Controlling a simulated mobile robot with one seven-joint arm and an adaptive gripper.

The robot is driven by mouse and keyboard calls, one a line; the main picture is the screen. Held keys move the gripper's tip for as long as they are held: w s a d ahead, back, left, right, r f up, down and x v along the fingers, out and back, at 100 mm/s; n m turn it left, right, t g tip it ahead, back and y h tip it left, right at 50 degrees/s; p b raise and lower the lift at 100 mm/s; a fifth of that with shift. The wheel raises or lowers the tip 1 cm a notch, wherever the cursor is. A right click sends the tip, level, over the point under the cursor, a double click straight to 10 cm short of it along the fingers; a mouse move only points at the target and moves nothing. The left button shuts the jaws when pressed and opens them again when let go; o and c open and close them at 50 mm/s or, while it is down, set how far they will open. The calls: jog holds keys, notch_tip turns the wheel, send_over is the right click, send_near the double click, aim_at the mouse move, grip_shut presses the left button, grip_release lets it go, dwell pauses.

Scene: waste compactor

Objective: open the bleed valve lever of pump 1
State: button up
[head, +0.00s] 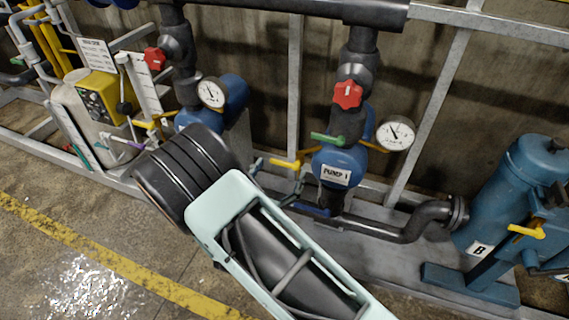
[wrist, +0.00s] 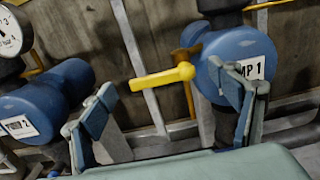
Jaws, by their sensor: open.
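Pump 1 (head: 337,160) is a blue round body with a "PUMP 1" label, right of centre in the head view. It also shows at the right of the wrist view (wrist: 232,52), partly behind a finger. A yellow lever (head: 286,164) sticks out to the left of pump 1. In the wrist view the yellow lever (wrist: 160,79) lies roughly level, pointing left. A green lever (head: 327,139) sits just above the pump body. My gripper (head: 277,177) is open and empty, close to the yellow lever. In the wrist view its fingers (wrist: 172,94) stand either side of the lever; I see no contact.
A red valve handle (head: 347,95) and a gauge (head: 396,133) are above and right of pump 1. Pump 2 (wrist: 40,110) is at the left of the wrist view. A blue tank (head: 512,185) stands at right. Open floor (head: 60,250) is at left.

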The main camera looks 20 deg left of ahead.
aim_at(284, 163)
jog(key=shift+w+d, duration=0.15)
jog(key=shift+w, duration=1.7)
jog(key=c, duration=1.7)
